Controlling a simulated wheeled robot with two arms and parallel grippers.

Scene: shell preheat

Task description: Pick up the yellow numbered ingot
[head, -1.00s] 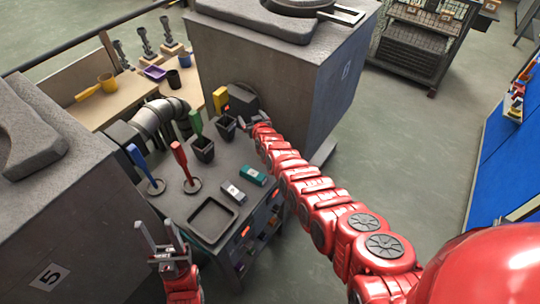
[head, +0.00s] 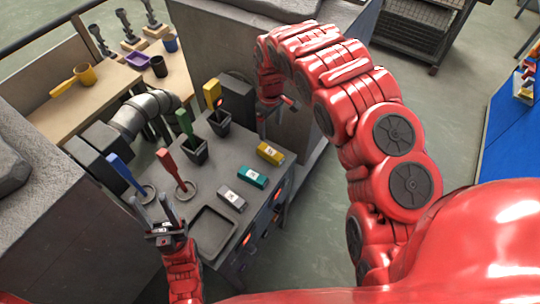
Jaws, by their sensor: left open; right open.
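The yellow numbered ingot (head: 270,152) lies on the dark work table, at the far end of a row with a teal ingot (head: 253,177) and a grey ingot (head: 232,200). Each has a pale label on top; the numbers are too small to read. My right gripper (head: 266,124) is open and empty, just behind the yellow ingot and apart from it in the picture. My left gripper (head: 152,203) is open and empty near the left front of the table, fingers pointing up.
A black tray (head: 234,235) lies in front of the ingots. Black cups hold a green-handled tool (head: 184,121) and a yellow-handled tool (head: 212,92). Blue (head: 122,171) and red (head: 170,165) handled tools stand on the left. A grey block stands behind my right arm.

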